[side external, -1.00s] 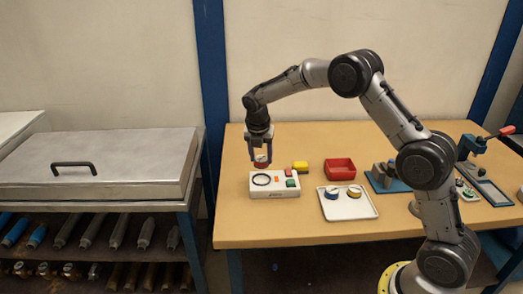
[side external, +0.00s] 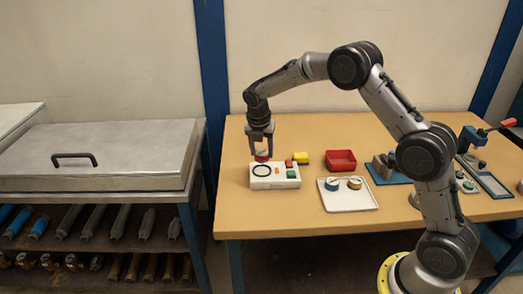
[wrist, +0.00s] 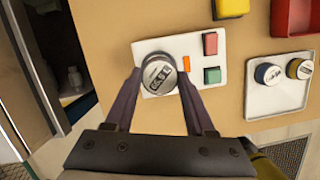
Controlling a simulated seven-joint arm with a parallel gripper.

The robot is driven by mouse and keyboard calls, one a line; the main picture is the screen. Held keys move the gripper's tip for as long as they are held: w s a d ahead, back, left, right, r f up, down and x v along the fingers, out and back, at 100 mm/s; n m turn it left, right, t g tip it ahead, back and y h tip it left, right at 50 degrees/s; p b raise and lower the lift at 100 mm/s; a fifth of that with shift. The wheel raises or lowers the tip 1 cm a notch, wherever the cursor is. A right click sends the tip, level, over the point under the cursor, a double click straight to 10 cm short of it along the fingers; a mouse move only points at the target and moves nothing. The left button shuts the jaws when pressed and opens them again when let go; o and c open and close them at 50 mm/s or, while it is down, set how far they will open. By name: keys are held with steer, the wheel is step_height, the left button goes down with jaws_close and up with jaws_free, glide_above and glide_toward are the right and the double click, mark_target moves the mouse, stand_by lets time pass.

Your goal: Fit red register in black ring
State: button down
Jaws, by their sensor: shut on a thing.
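My gripper (side external: 261,152) is shut on the red register (side external: 262,156), a short round piece with a red side and a pale dial face. It also shows between the fingers in the wrist view (wrist: 158,76), dial facing the camera. My gripper holds it over the left part of a white box, just above and behind the black ring (side external: 262,170) as seen from the side. The ring lies on the top of the white box (side external: 277,183). In the wrist view the register and fingers cover most of the ring, so I cannot tell how well they line up.
The box also carries red, green and orange parts on its right. A yellow block (side external: 301,158) and a red bin (side external: 341,160) stand behind. A white tray (side external: 350,203) with a blue and a yellow round register is to the right. The table's front edge is close.

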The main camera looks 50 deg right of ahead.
mark_target(262, 162)
steer(key=shift+f, duration=2.4)
stand_by(1.8)
steer(key=shift+c, duration=0.8)
jaws_free()
steer(key=shift+o, duration=0.2)
steer(key=shift+o, duration=0.6)
steer(key=shift+r, duration=3.5)
